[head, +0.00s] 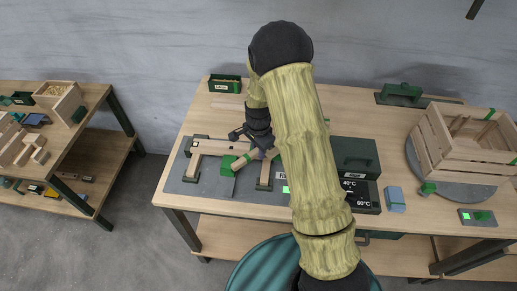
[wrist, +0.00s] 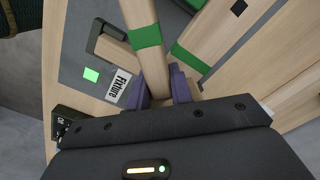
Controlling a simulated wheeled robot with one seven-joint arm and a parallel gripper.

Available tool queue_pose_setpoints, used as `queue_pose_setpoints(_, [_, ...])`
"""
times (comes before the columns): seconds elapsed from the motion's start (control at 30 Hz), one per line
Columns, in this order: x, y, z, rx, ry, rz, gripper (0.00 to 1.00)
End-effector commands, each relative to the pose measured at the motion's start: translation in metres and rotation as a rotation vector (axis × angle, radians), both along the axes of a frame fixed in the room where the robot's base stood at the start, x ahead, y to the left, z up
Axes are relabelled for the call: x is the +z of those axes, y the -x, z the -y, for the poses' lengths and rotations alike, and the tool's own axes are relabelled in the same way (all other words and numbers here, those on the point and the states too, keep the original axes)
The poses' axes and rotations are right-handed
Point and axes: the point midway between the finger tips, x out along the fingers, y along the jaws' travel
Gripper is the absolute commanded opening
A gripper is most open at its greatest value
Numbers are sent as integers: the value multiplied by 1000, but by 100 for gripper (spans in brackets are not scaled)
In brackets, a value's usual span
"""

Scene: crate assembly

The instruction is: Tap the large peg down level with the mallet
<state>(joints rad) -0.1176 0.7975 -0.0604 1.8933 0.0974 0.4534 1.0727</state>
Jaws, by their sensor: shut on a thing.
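My gripper (head: 258,146) is shut on the wooden handle of the mallet (head: 242,159). The mallet's green head (head: 228,166) points to the lower left, over the grey fixture plate (head: 190,187). In the wrist view my gripper's purple fingers (wrist: 161,92) close around the handle (wrist: 153,65), which has a green band. The wooden frame (head: 210,147) rests on the fixture, its rail partly behind my gripper. A dark square (wrist: 238,7) shows on a rail in the wrist view. I cannot make out the large peg or its height; the mallet's head is outside the wrist view.
A dark green toolbox (head: 355,157) and a blue block (head: 395,199) are right of my arm. A slatted wooden crate (head: 460,151) stands on a round grey plate at the right. A green bin (head: 225,86) sits at the back. My arm hides the table's middle.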

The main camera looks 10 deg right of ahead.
Motion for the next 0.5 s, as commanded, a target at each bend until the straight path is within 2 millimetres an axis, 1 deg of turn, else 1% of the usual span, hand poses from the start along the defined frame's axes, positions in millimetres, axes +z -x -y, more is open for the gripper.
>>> queue_pose_setpoints(0.33, [42,0,0,1,0,2,0])
queue_pose_setpoints(0.4, [47,0,0,1,0,1,0])
queue_pose_setpoints(0.5, [47,0,0,1,0,1,0])
